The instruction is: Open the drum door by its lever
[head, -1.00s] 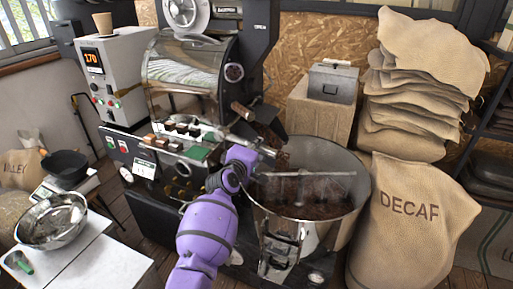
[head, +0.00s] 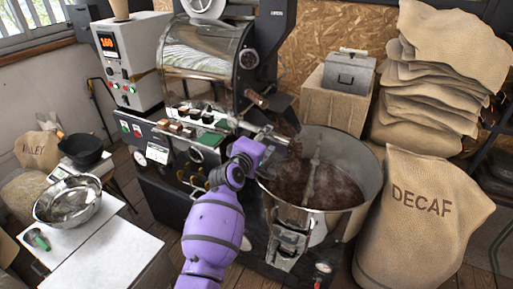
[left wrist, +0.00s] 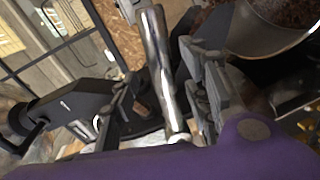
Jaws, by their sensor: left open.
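The roaster drum (head: 195,60) with its steel front stands at the centre back of the head view. A shiny metal lever bar (head: 248,127) sticks out low at its front, toward the round bin. My left gripper (head: 268,148) is at this bar, partly hidden behind its own wrist. In the left wrist view the bar (left wrist: 158,65) runs between the two spread fingers (left wrist: 165,105), with gaps showing beside it. The gripper is open around the lever. The door itself is largely hidden; brown beans (head: 290,128) show near the outlet. My right gripper is not in view.
A round cooling bin (head: 372,185) holds brown beans and a stirrer arm (head: 313,165), right beside my gripper. A control box (head: 130,60) stands left. A decaf sack (head: 415,225) is at right. A steel bowl (head: 75,200) sits on a white table (head: 115,255).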

